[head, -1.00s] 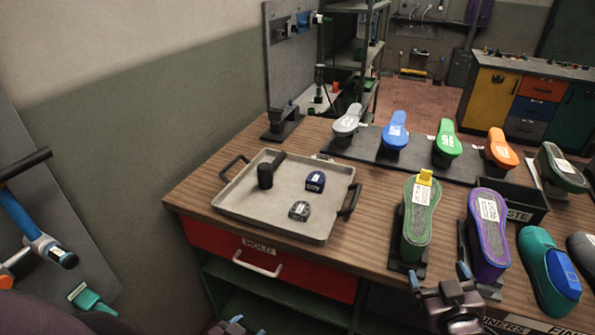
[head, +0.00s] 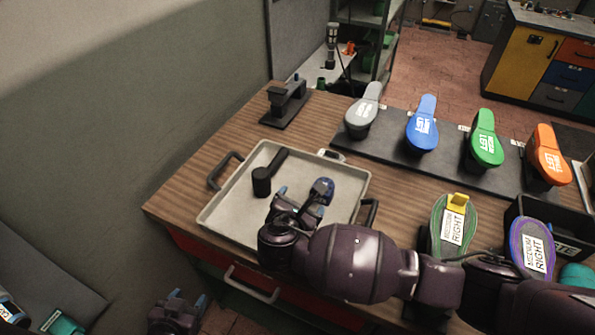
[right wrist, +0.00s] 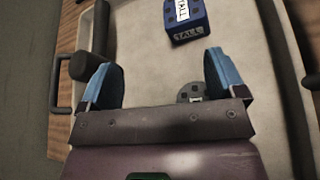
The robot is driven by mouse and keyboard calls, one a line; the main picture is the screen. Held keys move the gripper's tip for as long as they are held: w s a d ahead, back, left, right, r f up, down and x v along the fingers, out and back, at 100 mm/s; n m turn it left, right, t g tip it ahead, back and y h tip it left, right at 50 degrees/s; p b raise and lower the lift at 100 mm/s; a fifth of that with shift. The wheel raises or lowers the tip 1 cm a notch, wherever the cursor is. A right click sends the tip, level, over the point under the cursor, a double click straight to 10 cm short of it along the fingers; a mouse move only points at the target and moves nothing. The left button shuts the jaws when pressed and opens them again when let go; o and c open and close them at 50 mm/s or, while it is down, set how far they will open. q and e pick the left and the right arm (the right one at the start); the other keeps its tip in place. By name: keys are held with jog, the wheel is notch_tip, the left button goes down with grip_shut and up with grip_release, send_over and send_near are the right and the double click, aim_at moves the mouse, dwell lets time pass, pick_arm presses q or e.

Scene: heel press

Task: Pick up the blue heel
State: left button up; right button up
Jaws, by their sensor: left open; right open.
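The blue heel (head: 325,185), dark blue with a white label, stands in the grey tray (head: 228,208). In the right wrist view the blue heel (right wrist: 184,22) reads "TALL" and lies beyond the fingertips, toward the right finger. My right gripper (head: 303,196) is open and empty over the tray, on the near side of the heel; it also shows in the right wrist view (right wrist: 162,66). A dark grey heel (right wrist: 190,91) lies between and below its fingers, partly hidden; my arm hides it in the head view. My left gripper (head: 188,298) is open and empty, low in front of the bench.
A black hammer-like tool (head: 266,178) lies in the tray's left part. Shoe soles, including a blue one (head: 423,130), stand on a dark strip behind. A black press-like stand (head: 287,100) is at the back left. Green (head: 455,222) and purple soles (head: 533,247) stand right.

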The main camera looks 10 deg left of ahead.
jog(key=shift+d+r+n+h, duration=0.25)
jog(key=shift+d+n+h, duration=0.35)
jog(key=shift+d+h, duration=0.4)
jog(key=shift+s+d+r, duration=0.15)
jog(key=shift+s, duration=0.15)
jog(key=shift+d+n, duration=0.1)
jog(key=shift+n, duration=0.2)
jog(key=x, duration=0.5)
jog(key=shift+w, duration=0.15)
jog(key=shift+a+f+p+x, duration=0.1)
jog(key=shift+f+p+x, duration=0.1)
jog(key=shift+x, duration=1.2)
jog(key=shift+a+f+p+x, duration=0.15)
jog(key=shift+f+x, duration=0.05)
jog(key=shift+x, duration=1.2)
jog(key=c, duration=1.1)
jog(key=shift+r, duration=0.15)
